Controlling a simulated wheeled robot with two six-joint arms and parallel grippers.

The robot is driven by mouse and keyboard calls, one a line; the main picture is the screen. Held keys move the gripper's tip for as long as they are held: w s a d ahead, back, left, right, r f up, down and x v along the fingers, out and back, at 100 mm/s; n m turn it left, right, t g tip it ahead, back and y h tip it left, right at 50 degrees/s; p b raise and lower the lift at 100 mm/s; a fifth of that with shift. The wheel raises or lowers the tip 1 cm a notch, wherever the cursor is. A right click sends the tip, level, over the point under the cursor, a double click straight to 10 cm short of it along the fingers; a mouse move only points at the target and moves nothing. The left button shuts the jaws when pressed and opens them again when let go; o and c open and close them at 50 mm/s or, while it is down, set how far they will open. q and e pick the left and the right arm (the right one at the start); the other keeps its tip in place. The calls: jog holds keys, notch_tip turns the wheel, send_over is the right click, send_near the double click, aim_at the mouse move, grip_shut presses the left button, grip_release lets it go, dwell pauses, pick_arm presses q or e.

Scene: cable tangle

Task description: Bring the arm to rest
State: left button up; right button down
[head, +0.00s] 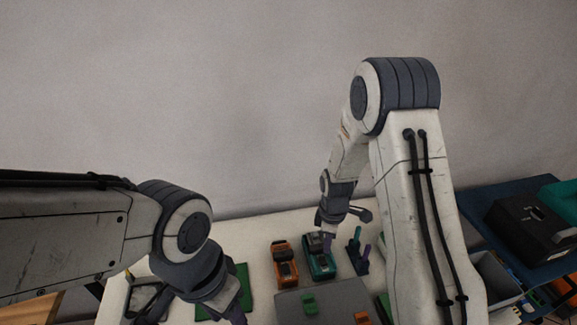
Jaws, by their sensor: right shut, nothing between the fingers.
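My right gripper (328,236) is at the far side of the white table (243,232). It is small in view, shut and empty, and appears just above or beside a teal-and-dark device (319,264). Its arm rises tall in the right half of the view and bends down towards the table. My left arm comes in from the left, and its gripper (232,310) is low at the bottom edge over the near left part of the table. Its fingertips are partly cut off, so its opening is unclear.
An orange device (285,270) stands left of the teal one. Purple and teal upright pieces (358,250) stand to its right. A grey panel (340,296) bears small green and orange pieces. A black case (530,237) lies on a blue surface at right. A plain wall fills the back.

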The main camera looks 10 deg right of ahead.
jog(key=s+a+r+m+b, duration=0.1)
jog(key=s+a+r+m, duration=0.2)
jog(key=s+a+r, duration=0.85)
jog(key=s+a+r+m, duration=0.1)
jog(key=s+r, duration=0.2)
jog(key=s, duration=0.3)
jog(key=s+a+r+m+y, duration=0.1)
jog(key=s+a+r, duration=0.1)
jog(key=s, duration=0.4)
jog(key=shift+s+a+r+b, duration=0.2)
jog(key=shift+r+b, duration=0.25)
jog(key=shift+r, duration=0.4)
jog(key=shift+w, duration=0.15)
